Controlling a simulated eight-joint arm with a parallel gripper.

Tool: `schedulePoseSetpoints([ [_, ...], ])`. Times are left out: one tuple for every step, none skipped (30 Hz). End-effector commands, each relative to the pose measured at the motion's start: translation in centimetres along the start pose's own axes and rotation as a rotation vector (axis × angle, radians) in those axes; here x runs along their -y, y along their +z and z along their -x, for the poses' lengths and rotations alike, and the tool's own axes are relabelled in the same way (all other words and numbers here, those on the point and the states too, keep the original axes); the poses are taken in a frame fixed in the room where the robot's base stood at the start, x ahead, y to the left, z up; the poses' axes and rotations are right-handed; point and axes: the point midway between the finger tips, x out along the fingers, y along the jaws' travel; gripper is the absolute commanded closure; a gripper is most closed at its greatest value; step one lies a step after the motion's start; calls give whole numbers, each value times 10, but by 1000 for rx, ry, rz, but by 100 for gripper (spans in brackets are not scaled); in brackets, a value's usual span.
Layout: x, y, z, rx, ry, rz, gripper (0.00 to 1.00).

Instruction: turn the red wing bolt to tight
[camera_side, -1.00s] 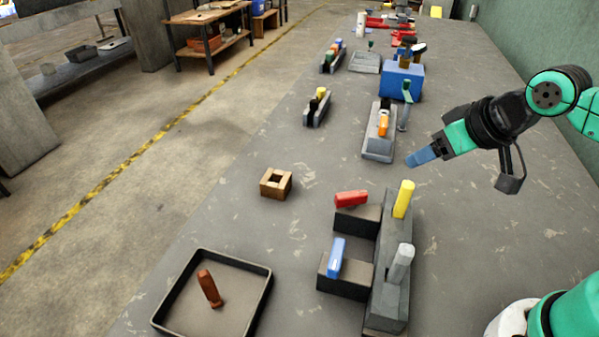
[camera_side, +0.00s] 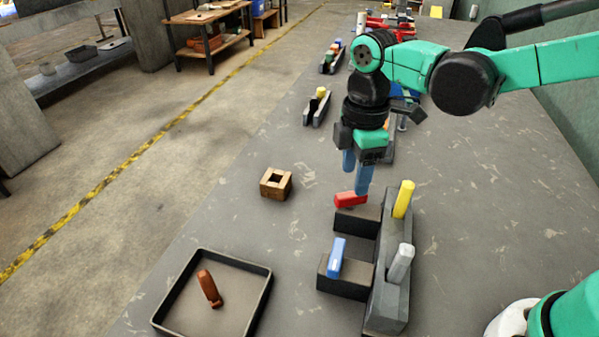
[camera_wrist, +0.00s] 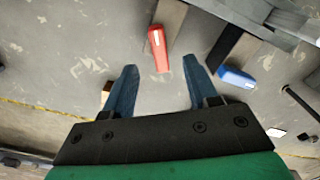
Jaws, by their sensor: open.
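The red wing bolt (camera_side: 350,200) lies across the top of a dark block at the far end of the grey fixture (camera_side: 385,290). In the wrist view the red wing bolt (camera_wrist: 158,48) shows a small white mark and lies just beyond the fingertips, between their lines. My gripper (camera_side: 356,180) points down with blue fingers close above and behind the bolt; in the side view one finger overlaps its right end. In the wrist view my gripper (camera_wrist: 160,68) has its fingers spread with nothing between them. Whether a finger touches the bolt I cannot tell.
A blue wing bolt (camera_side: 336,257) sits on the nearer block, also in the wrist view (camera_wrist: 236,77). Yellow (camera_side: 403,199) and grey (camera_side: 400,263) handles stand on the fixture. A wooden square block (camera_side: 276,183) and black tray (camera_side: 262,300) with a brown peg (camera_side: 209,288) are left. Table between is clear.

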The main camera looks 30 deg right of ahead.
Motion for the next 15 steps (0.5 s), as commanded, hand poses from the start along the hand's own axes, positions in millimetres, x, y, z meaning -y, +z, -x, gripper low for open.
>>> schedulePoseSetpoints([
  [0,0,-7,0,1,-1,47],
  [0,0,-11,-1,1,-1,47],
  [0,0,-16,-1,1,-2,47],
  [0,0,-20,-1,1,-2,47],
  [0,0,-24,-1,2,-2,47],
  [0,0,-28,-1,2,-3,47],
  [0,0,-31,-1,2,-3,47],
  [0,0,-33,-1,2,-3,47],
  [0,0,-36,-1,2,-3,47],
  [0,0,-38,-2,2,-3,47],
  [0,0,-39,-2,2,-4,47],
  [0,0,-41,-2,3,-4,47],
  [0,0,-41,-2,3,-4,47],
  [0,0,-42,-2,3,-4,47],
  [0,0,-42,-2,3,-4,47],
])
